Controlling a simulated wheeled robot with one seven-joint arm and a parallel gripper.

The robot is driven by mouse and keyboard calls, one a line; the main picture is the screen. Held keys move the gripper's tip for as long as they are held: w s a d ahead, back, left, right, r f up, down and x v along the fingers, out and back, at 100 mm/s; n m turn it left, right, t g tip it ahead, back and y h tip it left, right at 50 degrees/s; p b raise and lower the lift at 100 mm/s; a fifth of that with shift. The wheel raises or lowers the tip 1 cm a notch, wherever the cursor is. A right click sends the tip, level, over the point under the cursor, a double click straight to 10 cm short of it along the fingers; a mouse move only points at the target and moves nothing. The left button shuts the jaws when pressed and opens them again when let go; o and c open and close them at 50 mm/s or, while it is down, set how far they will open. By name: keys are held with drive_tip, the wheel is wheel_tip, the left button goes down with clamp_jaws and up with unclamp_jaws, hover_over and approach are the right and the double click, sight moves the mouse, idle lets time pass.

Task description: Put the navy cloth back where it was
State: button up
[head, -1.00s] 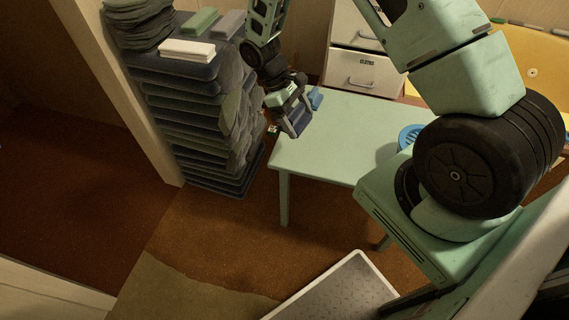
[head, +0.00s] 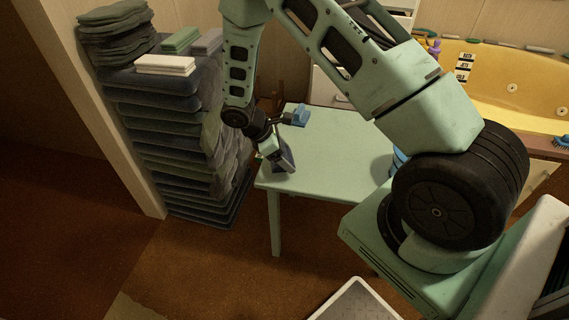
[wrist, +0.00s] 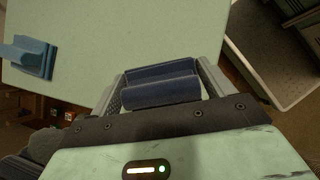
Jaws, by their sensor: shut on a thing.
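My gripper (head: 277,160) is shut on the folded navy cloth (head: 286,158) at the left edge of the pale green table (head: 335,150). In the wrist view the navy cloth (wrist: 160,84) lies as a folded roll between the two fingers, with the table top (wrist: 150,30) beyond it. I cannot tell whether the cloth touches the table. Left of the gripper stands a tall stack of dark folded towels (head: 165,130). On its top lie a white folded cloth (head: 166,65), a green one (head: 181,40) and a grey one (head: 208,41).
A blue block-like object (head: 301,114) sits on the table's far left corner; it also shows in the wrist view (wrist: 35,57). A blue round item (head: 399,160) is partly hidden by my arm. A yellow tub (head: 510,85) is at the right. The middle of the table looks clear.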

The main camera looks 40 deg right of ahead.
wheel_tip(320, 180, down, 3)
drive_tip(key=shift+f, duration=0.15)
